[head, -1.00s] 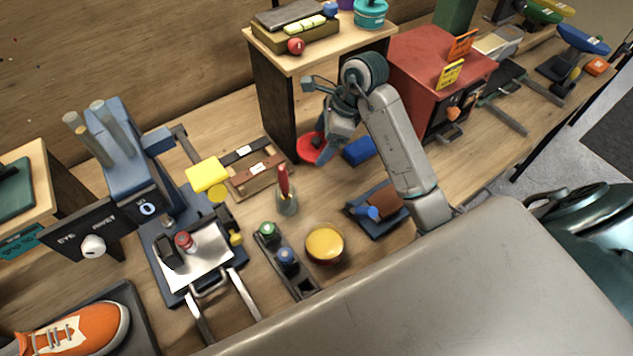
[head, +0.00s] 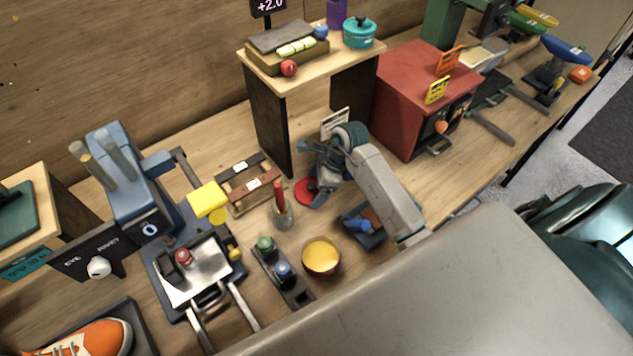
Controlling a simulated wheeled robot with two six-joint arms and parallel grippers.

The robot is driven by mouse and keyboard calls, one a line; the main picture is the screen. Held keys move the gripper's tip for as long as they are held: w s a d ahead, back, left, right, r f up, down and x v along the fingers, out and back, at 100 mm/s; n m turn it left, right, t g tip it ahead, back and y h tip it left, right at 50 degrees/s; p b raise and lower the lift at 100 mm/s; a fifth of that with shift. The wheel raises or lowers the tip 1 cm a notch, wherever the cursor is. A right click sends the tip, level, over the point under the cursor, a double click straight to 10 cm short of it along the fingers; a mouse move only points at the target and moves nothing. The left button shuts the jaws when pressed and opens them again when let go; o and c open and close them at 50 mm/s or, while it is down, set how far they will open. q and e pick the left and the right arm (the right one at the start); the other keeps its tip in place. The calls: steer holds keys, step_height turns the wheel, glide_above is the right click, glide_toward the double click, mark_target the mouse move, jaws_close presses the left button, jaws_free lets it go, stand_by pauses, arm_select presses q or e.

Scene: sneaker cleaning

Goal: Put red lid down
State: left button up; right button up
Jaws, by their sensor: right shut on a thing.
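The red lid (head: 304,191) is a flat red disc low at the wooden bench, just right of the brown brushes or blocks. My right gripper (head: 317,197) reaches down from the right and is shut on the lid's right side, hiding part of it. I cannot tell whether the lid touches the bench. A round tin (head: 322,258) with a yellow top surface stands in front, nearer to me. My left gripper is not in view.
A cup with a red-handled tool (head: 281,208) stands close in front of the lid. A dark rack (head: 279,272) with bottles is left of the tin. A wooden shelf (head: 266,118) stands behind. A blue tray (head: 352,231) lies under my right arm.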

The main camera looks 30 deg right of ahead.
steer(key=shift+f, duration=0.1)
steer(key=o, duration=0.5)
steer(key=shift+f, duration=0.1)
steer(key=o, duration=0.3)
steer(key=shift+r, duration=0.2)
steer(key=shift+r, duration=0.15)
steer(key=b+v, duration=0.4)
steer(key=v, duration=0.7)
steer(key=shift+d+r, duration=0.2)
steer(key=shift+r, duration=0.15)
